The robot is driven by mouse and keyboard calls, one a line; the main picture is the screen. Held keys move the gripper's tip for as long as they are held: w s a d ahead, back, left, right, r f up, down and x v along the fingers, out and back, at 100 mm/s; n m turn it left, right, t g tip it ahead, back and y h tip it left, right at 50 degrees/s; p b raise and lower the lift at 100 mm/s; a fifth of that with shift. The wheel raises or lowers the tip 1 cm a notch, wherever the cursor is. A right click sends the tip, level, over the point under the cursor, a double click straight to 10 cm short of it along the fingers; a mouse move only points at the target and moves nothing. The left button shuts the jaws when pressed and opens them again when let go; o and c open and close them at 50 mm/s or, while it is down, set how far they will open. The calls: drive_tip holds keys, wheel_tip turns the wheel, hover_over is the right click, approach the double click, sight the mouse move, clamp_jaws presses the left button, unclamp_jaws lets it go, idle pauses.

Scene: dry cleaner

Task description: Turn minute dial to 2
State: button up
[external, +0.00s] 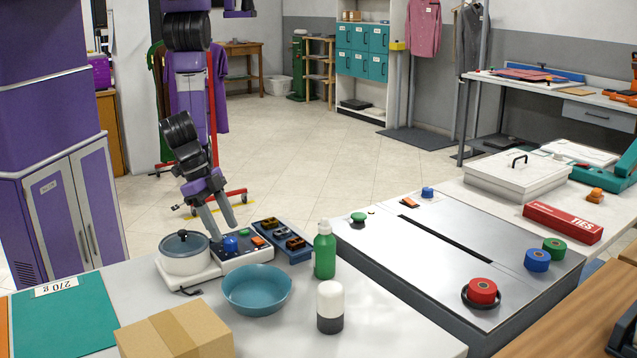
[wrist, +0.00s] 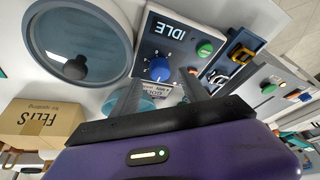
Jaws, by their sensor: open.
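The blue minute dial (wrist: 160,72) is on a grey control panel (external: 245,250) with numbers printed round it, upside down in the wrist view. Its pointer setting is too small to read. The dial also shows in the external view (external: 231,244). My gripper (external: 222,230) points down just above the panel, its fingers apart and nothing held. In the wrist view, the fingers of my gripper (wrist: 160,82) reach toward the dial from either side. I cannot tell whether they touch it. The panel's display (wrist: 170,32) reads IDLE, and a green button (wrist: 205,48) is near it.
A lidded pot (external: 184,255) stands left of the panel. A teal bowl (external: 257,290), a green bottle (external: 325,254), a white-and-dark canister (external: 330,308) and a cardboard box (external: 175,335) are in front. A blue tray (external: 284,246) with dark parts lies right of the panel.

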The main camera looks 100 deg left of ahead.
sight(230, 240)
drive_tip(key=shift+b+x, duration=1)
drive_tip(key=shift+x, duration=0.65)
clamp_jaws()
